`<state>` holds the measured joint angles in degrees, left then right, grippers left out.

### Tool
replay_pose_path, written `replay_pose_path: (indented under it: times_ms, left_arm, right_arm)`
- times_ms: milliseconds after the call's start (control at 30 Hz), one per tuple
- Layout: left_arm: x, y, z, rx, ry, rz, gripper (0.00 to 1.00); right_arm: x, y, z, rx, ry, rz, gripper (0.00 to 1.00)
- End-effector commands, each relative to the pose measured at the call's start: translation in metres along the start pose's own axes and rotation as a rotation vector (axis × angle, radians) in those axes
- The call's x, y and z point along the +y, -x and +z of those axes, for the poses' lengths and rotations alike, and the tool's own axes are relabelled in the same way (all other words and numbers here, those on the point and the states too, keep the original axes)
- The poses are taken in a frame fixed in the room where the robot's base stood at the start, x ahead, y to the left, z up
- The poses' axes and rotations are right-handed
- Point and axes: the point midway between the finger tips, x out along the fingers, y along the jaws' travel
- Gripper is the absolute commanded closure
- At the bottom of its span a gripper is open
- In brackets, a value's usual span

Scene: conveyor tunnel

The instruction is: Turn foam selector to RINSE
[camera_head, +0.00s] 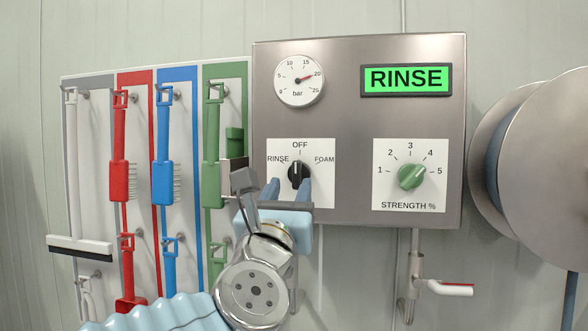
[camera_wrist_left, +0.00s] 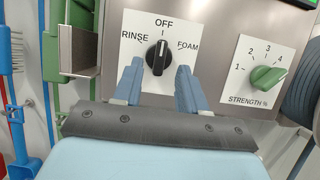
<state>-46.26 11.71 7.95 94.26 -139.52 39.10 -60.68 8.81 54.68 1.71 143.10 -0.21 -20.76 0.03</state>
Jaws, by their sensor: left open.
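The foam selector is a black knob (camera_head: 298,173) on a white plate marked RINSE, OFF and FOAM, on the steel control panel (camera_head: 350,120). It also shows in the left wrist view (camera_wrist_left: 157,58), where its white line points up, at about OFF. My left gripper (camera_head: 288,186) is open, its two blue fingers at the lower left and lower right of the knob. In the left wrist view the fingertips (camera_wrist_left: 160,68) flank the knob's lower part with gaps; I cannot tell how deep they reach. A green display (camera_head: 408,78) reads RINSE. My right gripper is not in view.
A green STRENGTH knob (camera_head: 411,176) sits right of the selector, and a pressure gauge (camera_head: 298,81) is above it. Brushes and squeegees hang at left, with the green brush (camera_head: 213,150) closest to the panel. A hose reel (camera_head: 540,170) stands at right, a valve (camera_head: 445,287) below.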

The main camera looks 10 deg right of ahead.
Motion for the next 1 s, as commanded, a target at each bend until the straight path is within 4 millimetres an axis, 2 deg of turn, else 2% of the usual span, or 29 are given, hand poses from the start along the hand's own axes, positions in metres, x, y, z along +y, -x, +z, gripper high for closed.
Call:
replay_pose_path:
  times_ms: [33, 100, 233, 600, 867, 900, 1000]
  left_arm:
    - [0.0, -0.012, 0.002, 0.001, -0.001, 0.001, 0.58]
    - [-0.001, -0.023, 0.002, 0.001, -0.001, 0.0, 0.58]
    - [-0.001, -0.037, 0.001, 0.001, 0.0, 0.0, 0.58]
    - [0.0, -0.043, -0.001, 0.0, 0.0, 0.0, 0.58]
    - [0.0, -0.043, 0.0, 0.0, 0.0, 0.0, 0.97]
    - [0.0, -0.043, 0.0, 0.0, 0.0, 0.0, 1.0]
    - [0.0, -0.043, 0.0, 0.0, 0.0, 0.0, 1.0]
  right_arm:
    - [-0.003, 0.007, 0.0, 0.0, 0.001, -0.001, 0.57]
    - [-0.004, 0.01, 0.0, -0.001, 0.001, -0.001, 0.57]
    - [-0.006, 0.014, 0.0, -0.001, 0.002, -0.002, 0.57]
    - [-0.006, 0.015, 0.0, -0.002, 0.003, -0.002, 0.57]
    - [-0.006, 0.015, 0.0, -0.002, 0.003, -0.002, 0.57]
    - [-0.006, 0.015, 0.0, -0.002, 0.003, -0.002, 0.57]
    - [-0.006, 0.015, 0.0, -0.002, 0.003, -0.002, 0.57]
